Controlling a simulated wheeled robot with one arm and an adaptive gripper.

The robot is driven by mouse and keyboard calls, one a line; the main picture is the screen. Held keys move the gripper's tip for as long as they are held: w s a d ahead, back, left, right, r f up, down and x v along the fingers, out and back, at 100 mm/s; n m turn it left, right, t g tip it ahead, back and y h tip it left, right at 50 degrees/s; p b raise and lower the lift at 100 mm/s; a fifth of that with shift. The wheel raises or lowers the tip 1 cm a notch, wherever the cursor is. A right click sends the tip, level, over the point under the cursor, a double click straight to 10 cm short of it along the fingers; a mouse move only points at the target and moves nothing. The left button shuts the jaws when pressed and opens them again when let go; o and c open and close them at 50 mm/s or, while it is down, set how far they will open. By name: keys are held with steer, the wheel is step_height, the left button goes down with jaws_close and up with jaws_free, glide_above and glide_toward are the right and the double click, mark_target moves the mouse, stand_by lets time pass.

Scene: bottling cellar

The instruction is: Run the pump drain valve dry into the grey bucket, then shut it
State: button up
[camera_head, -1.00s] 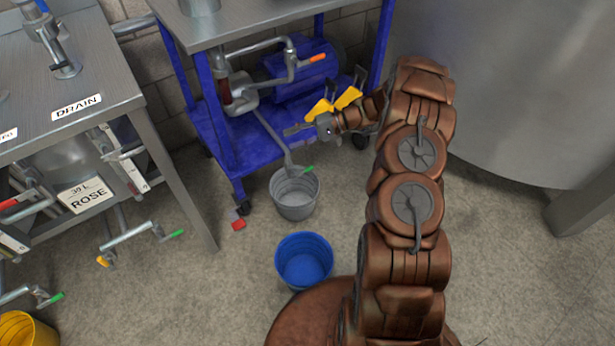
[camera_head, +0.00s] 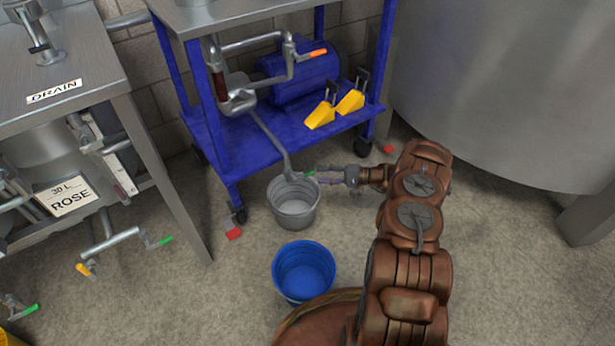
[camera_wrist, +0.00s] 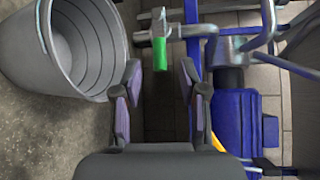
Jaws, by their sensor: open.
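The pump drain valve has a green lever (camera_head: 309,174) at the low end of a grey pipe (camera_head: 268,134) from the pump. In the wrist view the green lever (camera_wrist: 160,54) points toward my gripper (camera_wrist: 160,88) and looks crosswise to the pipe. The grey bucket (camera_head: 293,213) stands on the floor under the pipe end; it also shows at upper left in the wrist view (camera_wrist: 28,62). No liquid stream is visible, and I see no clear liquid level in it. My gripper (camera_head: 326,178) is open, just right of the lever, with nothing between its fingers.
A blue cart (camera_head: 233,151) carries the blue pump motor (camera_head: 305,74), an orange lever (camera_head: 318,53) and yellow wedges (camera_head: 335,108). A blue bucket (camera_head: 303,270) stands in front of the grey one. A steel table with ROSE sign (camera_head: 68,194) is left; a large tank (camera_head: 480,90) is right.

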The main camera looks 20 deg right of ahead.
mark_target(311, 174)
steer(key=shift+b+x, duration=0.8)
steer(key=shift+x, duration=2.25)
steer(key=shift+c, duration=0.3)
jaws_close()
